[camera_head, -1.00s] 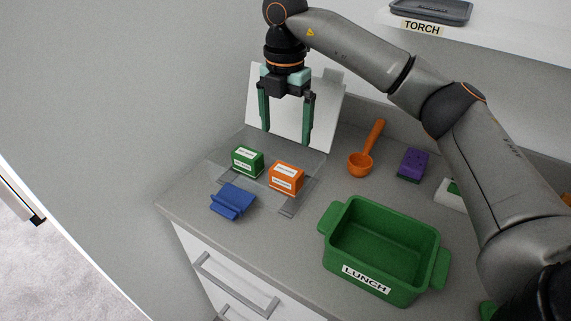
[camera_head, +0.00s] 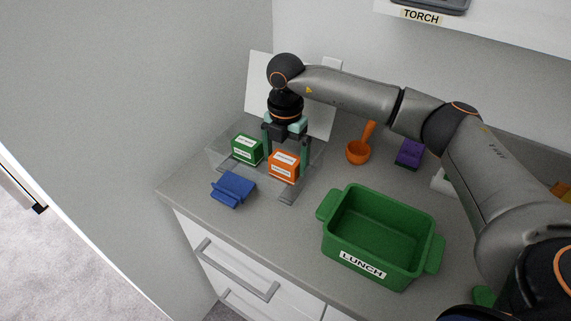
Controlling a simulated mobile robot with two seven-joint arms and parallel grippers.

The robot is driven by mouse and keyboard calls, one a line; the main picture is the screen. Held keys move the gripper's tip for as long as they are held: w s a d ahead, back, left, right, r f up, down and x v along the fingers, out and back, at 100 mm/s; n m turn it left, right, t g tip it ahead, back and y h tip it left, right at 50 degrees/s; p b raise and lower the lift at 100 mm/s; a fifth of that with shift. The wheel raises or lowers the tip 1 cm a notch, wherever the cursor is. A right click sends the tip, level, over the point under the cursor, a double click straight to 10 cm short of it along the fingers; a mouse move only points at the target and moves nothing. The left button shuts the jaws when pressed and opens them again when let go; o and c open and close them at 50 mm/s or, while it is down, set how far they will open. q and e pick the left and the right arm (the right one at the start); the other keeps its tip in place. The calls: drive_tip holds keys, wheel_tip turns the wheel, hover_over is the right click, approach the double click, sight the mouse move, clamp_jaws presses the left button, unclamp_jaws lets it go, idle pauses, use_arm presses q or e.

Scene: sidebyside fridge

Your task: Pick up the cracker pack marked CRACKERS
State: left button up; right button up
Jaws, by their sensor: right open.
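An orange pack (camera_head: 284,167) and a green pack (camera_head: 246,149) sit side by side in a clear, low-walled bin (camera_head: 289,195). Both carry white labels too small to read, so I cannot tell which one says CRACKERS. My right gripper (camera_head: 285,161) points down at the orange pack, its open fingers reaching toward either side of it. The left finger is partly hidden behind the packs. I cannot tell whether the fingers touch the orange pack. My left gripper is not in view.
A green crate labelled LUNCH (camera_head: 333,247) stands at the front right. A blue object (camera_head: 233,188) lies before the bin. An orange scoop (camera_head: 358,151) and a purple block (camera_head: 409,152) lie to the right. A white panel (camera_head: 259,83) leans behind. A shelf edge (camera_head: 480,32) juts above.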

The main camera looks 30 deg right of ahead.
drive_tip(key=shift+f, duration=0.1)
drive_tip(key=c, duration=1.1)
drive_tip(key=shift+c, duration=0.2)
